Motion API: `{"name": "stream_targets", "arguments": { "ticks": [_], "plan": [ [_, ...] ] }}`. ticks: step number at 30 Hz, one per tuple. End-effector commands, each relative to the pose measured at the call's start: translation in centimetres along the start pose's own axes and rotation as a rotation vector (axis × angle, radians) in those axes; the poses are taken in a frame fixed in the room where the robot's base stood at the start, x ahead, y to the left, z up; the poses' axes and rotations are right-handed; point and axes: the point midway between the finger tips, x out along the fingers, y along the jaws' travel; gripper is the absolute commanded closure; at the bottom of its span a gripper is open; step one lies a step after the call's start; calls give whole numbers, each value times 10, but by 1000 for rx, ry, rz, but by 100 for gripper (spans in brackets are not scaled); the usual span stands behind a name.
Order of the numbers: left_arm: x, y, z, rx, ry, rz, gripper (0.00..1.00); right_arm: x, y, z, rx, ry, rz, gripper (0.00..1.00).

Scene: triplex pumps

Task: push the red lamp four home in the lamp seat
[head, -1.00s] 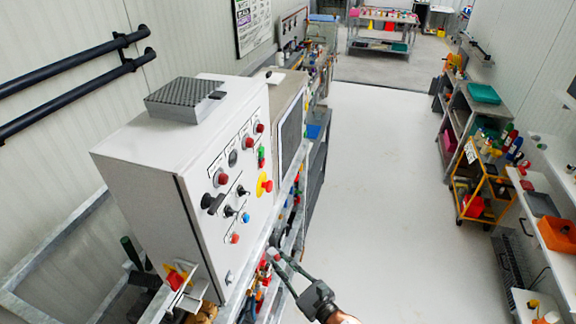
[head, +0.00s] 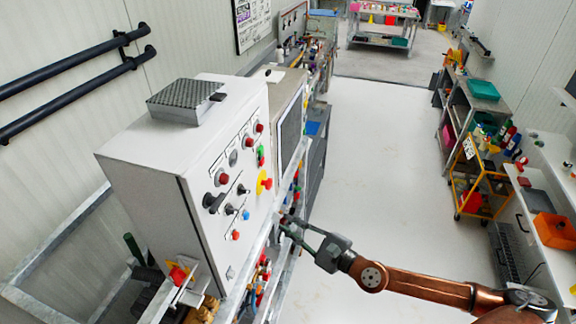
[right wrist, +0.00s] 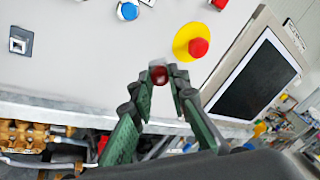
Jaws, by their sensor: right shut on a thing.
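A small dark red lamp (right wrist: 158,75) shows between the fingertips of my right gripper (right wrist: 163,80) in the right wrist view. The gripper is shut on it. In the head view my right gripper (head: 286,224) is beside the lower right edge of the white control cabinet (head: 140,175), in front of its panel. The lamp's base is hidden by distance and the fingers. I cannot make out which place on the panel is the lamp seat. My left gripper is not in view.
A yellow-ringed red stop button (right wrist: 198,47) and a blue button (right wrist: 128,10) stick out of the panel near the gripper. A screen (right wrist: 252,80) is to the right. Pipes and valves (right wrist: 30,140) lie below the ledge. The floor (head: 370,150) to the right is clear.

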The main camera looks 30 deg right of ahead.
Motion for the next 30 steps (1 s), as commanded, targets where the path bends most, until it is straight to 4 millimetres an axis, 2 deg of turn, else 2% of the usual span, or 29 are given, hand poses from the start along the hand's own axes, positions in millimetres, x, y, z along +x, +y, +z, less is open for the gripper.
{"name": "stream_targets", "arguments": {
  "ticks": [3, 16, 20, 24, 30],
  "plan": [
    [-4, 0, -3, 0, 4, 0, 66, 0, -16, 12, -80, -21, 22, 100],
    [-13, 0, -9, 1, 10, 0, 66, 1, -60, 51, -301, -99, 71, 100],
    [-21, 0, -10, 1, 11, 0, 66, 0, -89, 86, -452, -160, 98, 100],
    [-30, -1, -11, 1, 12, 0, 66, -5, -118, 132, -619, -237, 126, 100],
    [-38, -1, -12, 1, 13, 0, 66, -13, -140, 185, -763, -316, 146, 100]
  ]
}}
